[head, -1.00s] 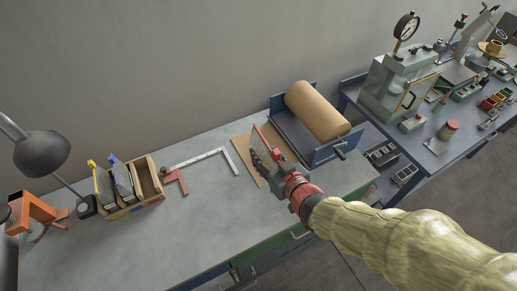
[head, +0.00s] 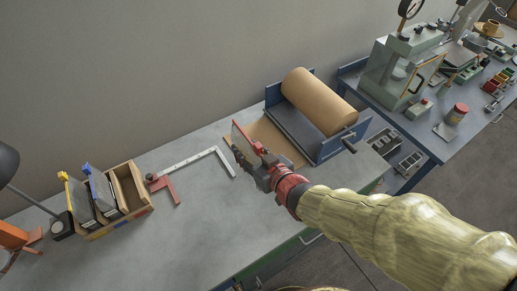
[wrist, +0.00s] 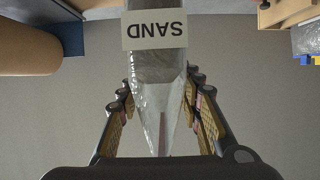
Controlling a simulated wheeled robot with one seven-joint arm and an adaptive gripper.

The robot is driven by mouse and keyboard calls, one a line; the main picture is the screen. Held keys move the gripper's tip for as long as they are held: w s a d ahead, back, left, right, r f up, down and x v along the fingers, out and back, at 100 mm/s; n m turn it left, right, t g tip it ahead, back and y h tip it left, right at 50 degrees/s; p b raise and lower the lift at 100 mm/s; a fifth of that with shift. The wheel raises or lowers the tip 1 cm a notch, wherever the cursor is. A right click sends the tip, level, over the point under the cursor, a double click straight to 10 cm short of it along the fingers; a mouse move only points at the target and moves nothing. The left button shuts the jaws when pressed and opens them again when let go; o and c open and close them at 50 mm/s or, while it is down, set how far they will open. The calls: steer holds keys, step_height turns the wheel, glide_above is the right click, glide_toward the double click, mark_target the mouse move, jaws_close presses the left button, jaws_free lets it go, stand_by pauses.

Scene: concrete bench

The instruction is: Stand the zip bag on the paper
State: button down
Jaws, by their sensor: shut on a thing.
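My gripper (head: 260,168) is shut on the zip bag (head: 246,143), a flat pouch with a red edge along its top. In the wrist view the clear, grey-filled bag (wrist: 158,85) lies between both fingers, and its pale "SAND" label (wrist: 155,30) reads upside down. The brown paper (head: 270,128) lies flat on the bench in front of the roll. In the head view the bag appears over the paper's left part, roughly upright. I cannot tell whether its bottom touches the paper, as the bag and gripper hide part of it.
The brown paper roll (head: 320,101) sits in a blue dispenser (head: 329,150) just right of the gripper. A wooden box (head: 128,187) with upright bags stands further left. The front bench is clear.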

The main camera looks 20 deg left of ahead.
steer(key=w+f+b, duration=0.5)
steer(key=w+f, duration=0.7)
steer(key=w, duration=0.1)
steer(key=shift+w+a+f, duration=0.15)
steer(key=shift+a+f, duration=0.05)
steer(key=shift+a, duration=0.25)
steer(key=shift+f, duration=0.15)
steer(key=c, duration=1.3)
jaws_free()
steer(key=shift+f, duration=0.1)
steer(key=shift+o, duration=0.4)
steer(key=p+v, duration=0.3)
steer(key=v, duration=0.9)
steer(key=shift+r, duration=0.2)
